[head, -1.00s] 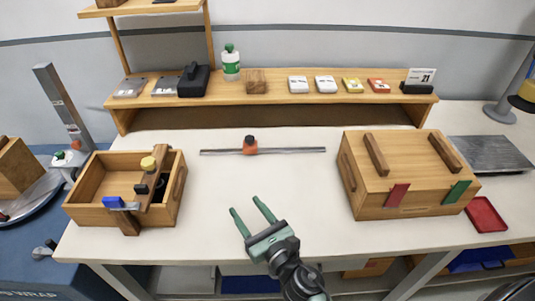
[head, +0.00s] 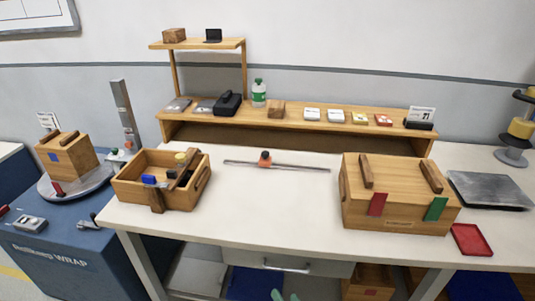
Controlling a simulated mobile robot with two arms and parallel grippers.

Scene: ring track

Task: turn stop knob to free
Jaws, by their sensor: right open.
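A thin grey rail (head: 300,167) lies across the middle of the white table. An orange stop block sits on it with a dark knob (head: 265,154) on top; the knob's setting is too small to read. Only the green fingertips of my right gripper (head: 284,296) show, at the bottom edge of the head view. They are apart and empty, well in front of and below the rail in the picture. The rest of that gripper is out of frame. My left gripper is not in view.
An open wooden box (head: 196,195) stands left of the rail, and a closed wooden box (head: 400,222) with red and green tabs stands right. A wooden shelf (head: 200,133) runs behind. The table front between the boxes is clear.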

